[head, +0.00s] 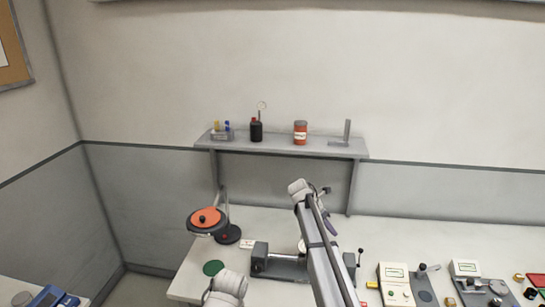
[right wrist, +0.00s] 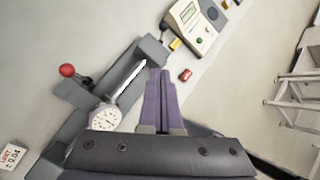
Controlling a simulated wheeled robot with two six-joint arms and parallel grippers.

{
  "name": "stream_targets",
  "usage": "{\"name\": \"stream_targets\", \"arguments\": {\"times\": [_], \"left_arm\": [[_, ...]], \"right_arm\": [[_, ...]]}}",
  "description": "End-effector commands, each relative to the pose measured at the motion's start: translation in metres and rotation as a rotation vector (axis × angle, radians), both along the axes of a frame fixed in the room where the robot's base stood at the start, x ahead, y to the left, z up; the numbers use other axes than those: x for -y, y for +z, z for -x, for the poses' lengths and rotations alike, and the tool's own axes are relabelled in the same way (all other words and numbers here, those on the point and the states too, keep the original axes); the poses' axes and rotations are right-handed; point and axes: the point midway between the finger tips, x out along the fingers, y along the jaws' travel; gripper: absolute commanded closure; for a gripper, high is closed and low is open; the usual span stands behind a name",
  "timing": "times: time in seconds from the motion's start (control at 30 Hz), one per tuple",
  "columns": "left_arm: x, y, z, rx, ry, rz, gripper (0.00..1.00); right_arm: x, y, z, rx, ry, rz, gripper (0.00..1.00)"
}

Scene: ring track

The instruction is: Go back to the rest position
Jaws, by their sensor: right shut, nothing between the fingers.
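My right arm (head: 325,255) reaches up from the bottom of the head view over the bench. Its right gripper (head: 331,226) points down beside the wrist. In the right wrist view its purple fingers (right wrist: 160,85) are together with nothing between them. Below the fingers in that view is a grey fixture (right wrist: 75,125) with a dial gauge (right wrist: 105,118) and a red ball lever (right wrist: 67,70). The fingers appear clear of it. A pale rounded part of my left arm (head: 228,284) shows at the bottom of the head view; its gripper is out of sight.
The white bench (head: 185,288) carries an orange-topped stand (head: 206,218), a grey block fixture (head: 259,258) and several instruments (head: 396,284) at the right. A wall shelf (head: 270,148) with bottles stands behind my right arm. A small red part (right wrist: 185,75) lies near the fingers.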

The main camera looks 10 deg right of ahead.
Motion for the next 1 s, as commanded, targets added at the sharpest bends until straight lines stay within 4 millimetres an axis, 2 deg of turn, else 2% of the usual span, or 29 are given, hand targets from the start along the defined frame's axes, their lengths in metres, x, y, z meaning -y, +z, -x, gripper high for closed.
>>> {"name": "stream_targets", "arguments": {"times": [0.03,0.17,0.3,0.5,0.7,0.8,0.9,1.0], "left_arm": [[0.0,-0.003,0.0,0.0,0.0,0.0,0.5],[0.0,-0.009,0.0,0.0,0.0,0.0,0.5],[0.0,-0.015,0.0,0.0,0.001,0.0,0.5],[0.0,-0.024,0.0,0.0,0.001,0.0,0.5],[0.0,-0.03,0.0,0.0,0.001,0.0,0.5],[0.0,-0.032,0.0,0.0,0.001,0.0,0.5],[0.0,-0.033,0.0,0.0,0.001,0.0,0.5],[0.0,-0.034,0.0,0.0,0.001,0.0,0.5]], "right_arm": [[-0.015,-0.005,0.018,0.035,-0.038,-0.016,1.0],[-0.064,-0.02,0.067,0.18,-0.231,-0.086,1.0],[-0.119,-0.035,0.128,0.33,-0.496,-0.175,1.0],[-0.183,-0.054,0.218,0.481,-0.901,-0.283,1.0],[-0.226,-0.066,0.297,0.557,-1.275,-0.335,1.0],[-0.239,-0.069,0.324,0.572,-1.409,-0.341,1.0],[-0.247,-0.071,0.341,0.581,-1.499,-0.34,1.0],[-0.251,-0.072,0.348,0.586,-1.546,-0.337,1.0]]}}
